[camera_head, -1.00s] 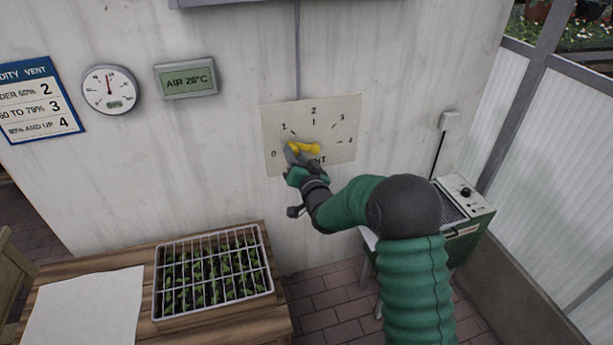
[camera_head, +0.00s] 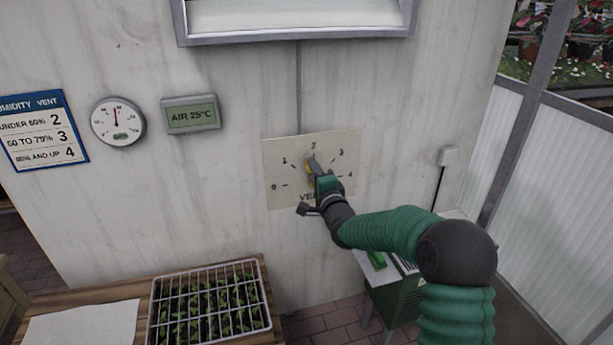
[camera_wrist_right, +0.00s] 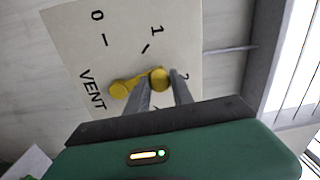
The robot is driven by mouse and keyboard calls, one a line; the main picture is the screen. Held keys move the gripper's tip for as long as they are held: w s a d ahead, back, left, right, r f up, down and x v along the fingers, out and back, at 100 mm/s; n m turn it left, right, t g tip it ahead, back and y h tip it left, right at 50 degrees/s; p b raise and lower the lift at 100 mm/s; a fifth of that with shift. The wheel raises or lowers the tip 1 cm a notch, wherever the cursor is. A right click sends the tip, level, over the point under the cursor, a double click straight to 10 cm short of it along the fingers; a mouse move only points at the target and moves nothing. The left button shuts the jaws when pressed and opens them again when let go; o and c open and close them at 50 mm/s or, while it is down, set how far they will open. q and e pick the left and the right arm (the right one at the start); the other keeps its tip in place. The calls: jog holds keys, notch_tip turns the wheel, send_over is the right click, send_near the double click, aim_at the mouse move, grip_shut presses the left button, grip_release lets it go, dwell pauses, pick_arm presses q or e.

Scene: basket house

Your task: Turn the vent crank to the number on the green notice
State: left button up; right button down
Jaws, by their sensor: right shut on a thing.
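The yellow vent crank (camera_head: 309,171) is on a cream dial plate (camera_head: 283,160) marked 0 to 4 on the wall. My right gripper (camera_head: 313,164) is shut on the crank's knob, and the crank points up, at about 2. In the right wrist view the fingers (camera_wrist_right: 160,92) are at the round knob (camera_wrist_right: 158,77), and the hub (camera_wrist_right: 120,90) shows beside them. A blue-framed humidity vent notice (camera_head: 40,130) reads under 60% 2, 60 to 79% 3, 80% and up 4. I make out no green notice for certain. My left gripper is not in view.
A round gauge (camera_head: 118,121) and a green-screened air temperature display (camera_head: 191,114) hang left of the dial. A seedling tray under a wire grid (camera_head: 207,300) stands on a wooden table below. A green heater (camera_head: 393,300) stands lower right, partly behind my arm.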

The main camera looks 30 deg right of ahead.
jog(key=shift+s+d+m, duration=0.25)
jog(key=shift+d+m, duration=0.75)
jog(key=shift+m, duration=0.3)
jog(key=shift+f, duration=0.1)
jog(key=c, duration=1.3)
grip_release()
jog(key=shift+d, duration=0.1)
jog(key=shift+o, duration=1)
jog(key=v, duration=1.6)
jog(key=shift+s, duration=0.35)
